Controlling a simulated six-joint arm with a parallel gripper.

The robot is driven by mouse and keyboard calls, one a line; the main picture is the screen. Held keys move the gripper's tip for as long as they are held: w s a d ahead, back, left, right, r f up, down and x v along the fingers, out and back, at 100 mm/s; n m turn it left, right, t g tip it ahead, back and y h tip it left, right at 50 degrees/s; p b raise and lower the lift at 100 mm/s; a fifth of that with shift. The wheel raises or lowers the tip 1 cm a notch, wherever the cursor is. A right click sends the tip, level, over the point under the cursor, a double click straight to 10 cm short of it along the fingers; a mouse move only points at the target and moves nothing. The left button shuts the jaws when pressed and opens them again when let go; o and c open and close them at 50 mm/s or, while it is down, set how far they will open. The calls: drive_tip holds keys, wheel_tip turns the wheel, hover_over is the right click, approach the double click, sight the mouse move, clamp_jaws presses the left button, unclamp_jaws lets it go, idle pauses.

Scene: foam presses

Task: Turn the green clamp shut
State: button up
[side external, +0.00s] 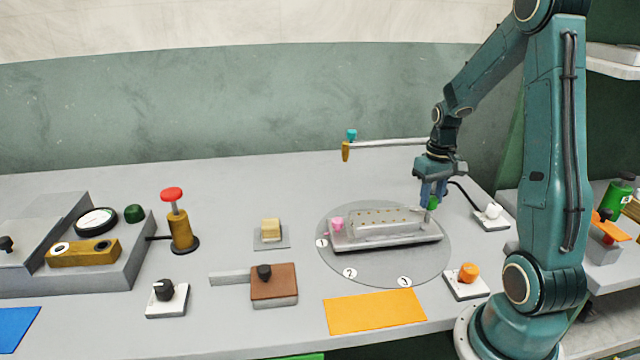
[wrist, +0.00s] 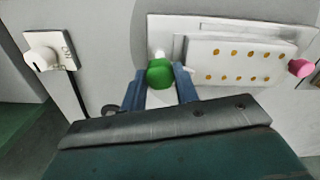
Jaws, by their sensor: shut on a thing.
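The green clamp (wrist: 160,73) is a rounded green knob at one end of the grey press plate (side external: 395,238). It also shows in the side external view (side external: 433,203), at the plate's right end, partly hidden by my fingers. My gripper (side external: 434,200) points down and its blue fingers are closed on the clamp, one on each side, as the wrist view also shows (wrist: 160,82). A pink clamp (side external: 337,223) sits at the plate's other end, and it shows at the right in the wrist view (wrist: 301,68). A block with rows of orange dots (wrist: 240,62) lies between the two clamps.
The plate stands on a round grey disc (side external: 350,262) with numbered labels. A white knob box (side external: 490,216) and an orange knob box (side external: 467,277) stand close by. An orange mat (side external: 374,311) lies in front. A horizontal arm (side external: 390,143) crosses behind, above the table.

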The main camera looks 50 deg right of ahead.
sight(432, 198)
drive_tip(key=n, duration=0.3)
drive_tip(key=shift+n, duration=0.3)
idle(0.4)
drive_tip(key=o, duration=1)
wheel_tip(432, 198, up, 14)
drive_tip(key=shift+f, duration=0.1)
idle(0.4)
